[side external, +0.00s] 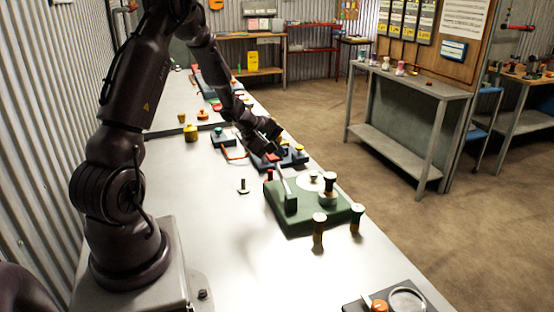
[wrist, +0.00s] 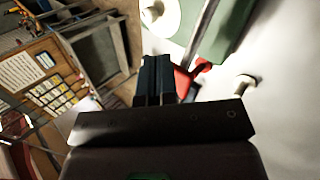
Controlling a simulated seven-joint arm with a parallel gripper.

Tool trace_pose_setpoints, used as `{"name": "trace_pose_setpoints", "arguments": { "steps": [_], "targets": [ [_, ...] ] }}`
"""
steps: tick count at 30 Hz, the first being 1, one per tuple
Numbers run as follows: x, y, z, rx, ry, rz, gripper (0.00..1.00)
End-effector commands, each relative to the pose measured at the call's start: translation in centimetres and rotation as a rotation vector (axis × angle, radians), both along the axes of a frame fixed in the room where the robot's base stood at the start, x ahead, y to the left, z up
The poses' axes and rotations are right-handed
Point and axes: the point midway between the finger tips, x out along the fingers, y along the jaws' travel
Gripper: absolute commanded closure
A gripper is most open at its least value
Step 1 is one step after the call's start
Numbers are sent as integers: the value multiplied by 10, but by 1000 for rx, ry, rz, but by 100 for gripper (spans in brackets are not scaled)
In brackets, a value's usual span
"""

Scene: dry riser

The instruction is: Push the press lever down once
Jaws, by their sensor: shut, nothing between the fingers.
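The press has a green base (side external: 310,222) on the white bench. In the wrist view the lever's metal bar (wrist: 203,32) ends in a red grip (wrist: 184,82). My gripper's dark fingers (wrist: 155,72) are shut and empty, right beside the red grip and partly covering it. I cannot tell whether they touch it. The lever stands raised, not lying flat on the base.
A small peg (side external: 243,186) stands left of the press. A blue block (side external: 294,158) and several coloured devices lie behind. A dial unit (side external: 385,302) is at the near corner. The bench's near middle is clear.

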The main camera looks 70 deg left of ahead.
Motion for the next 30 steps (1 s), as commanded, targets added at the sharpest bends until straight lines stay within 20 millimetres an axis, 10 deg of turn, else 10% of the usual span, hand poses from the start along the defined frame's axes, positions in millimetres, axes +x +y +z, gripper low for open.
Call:
{"name": "trace_pose_setpoints", "arguments": {
  "steps": [30],
  "targets": [
    [1,-21,48,-2,-1,-3,100]
  ]
}}
